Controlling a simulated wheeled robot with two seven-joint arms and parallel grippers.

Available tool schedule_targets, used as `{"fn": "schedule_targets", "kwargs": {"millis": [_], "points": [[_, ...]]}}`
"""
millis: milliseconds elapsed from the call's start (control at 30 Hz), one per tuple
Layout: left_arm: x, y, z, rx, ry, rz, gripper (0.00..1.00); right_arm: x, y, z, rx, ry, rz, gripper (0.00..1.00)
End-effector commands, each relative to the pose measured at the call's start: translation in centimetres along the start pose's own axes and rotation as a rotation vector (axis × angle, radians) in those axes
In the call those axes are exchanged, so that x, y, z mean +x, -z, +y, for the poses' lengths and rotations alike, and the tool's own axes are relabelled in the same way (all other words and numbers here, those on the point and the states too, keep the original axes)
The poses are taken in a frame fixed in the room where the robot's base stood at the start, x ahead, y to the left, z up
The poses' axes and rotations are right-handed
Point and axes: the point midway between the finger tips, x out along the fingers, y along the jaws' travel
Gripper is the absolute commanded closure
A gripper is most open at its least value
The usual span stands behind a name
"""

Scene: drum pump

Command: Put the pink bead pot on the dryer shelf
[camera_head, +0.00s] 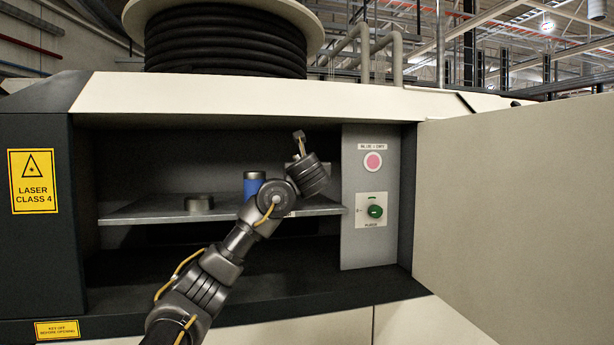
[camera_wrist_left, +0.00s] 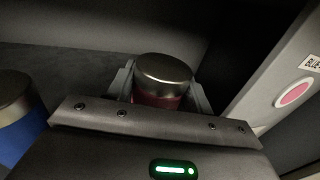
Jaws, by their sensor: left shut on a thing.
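The pink bead pot (camera_wrist_left: 156,101) shows in the left wrist view, with a dark metal lid (camera_wrist_left: 163,72) and a reddish-pink body. My left gripper (camera_wrist_left: 163,90) is shut on it, one finger on each side. In the head view my left arm reaches into the open cabinet; the wrist (camera_head: 308,175) is over the right part of the dryer shelf (camera_head: 145,213). The pink pot and fingertips are hidden behind the wrist there. I cannot tell whether the pot touches the shelf. My right gripper is not in view.
A blue pot (camera_head: 254,184) stands on the shelf just left of my wrist; it also shows in the left wrist view (camera_wrist_left: 20,135). A low grey round piece (camera_head: 199,202) sits further left. A panel with a pink disc (camera_head: 373,161) and green knob (camera_head: 375,211) bounds the right.

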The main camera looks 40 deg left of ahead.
Motion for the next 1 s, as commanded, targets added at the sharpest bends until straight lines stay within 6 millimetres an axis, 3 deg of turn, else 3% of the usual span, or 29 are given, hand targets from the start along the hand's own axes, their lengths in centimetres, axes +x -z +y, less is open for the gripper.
{"fn": "schedule_targets", "kwargs": {"millis": [200, 567, 600, 733, 1000], "points": [[0.0, 2.1, 0.1, 0.000, 0.000, 0.000, 0.78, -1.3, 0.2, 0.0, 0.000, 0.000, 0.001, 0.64], [-0.1, 2.6, 0.0, -0.001, 0.000, 0.000, 0.78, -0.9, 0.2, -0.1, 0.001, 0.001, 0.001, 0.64], [-0.1, 2.6, 0.0, 0.000, 0.000, 0.000, 0.45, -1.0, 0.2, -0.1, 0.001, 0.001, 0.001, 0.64], [0.0, 2.6, 0.0, 0.000, 0.000, 0.001, 0.28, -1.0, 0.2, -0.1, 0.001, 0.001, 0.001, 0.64], [-0.1, 2.5, 0.0, 0.000, 0.000, 0.001, 0.27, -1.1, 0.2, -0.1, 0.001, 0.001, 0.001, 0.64]]}}
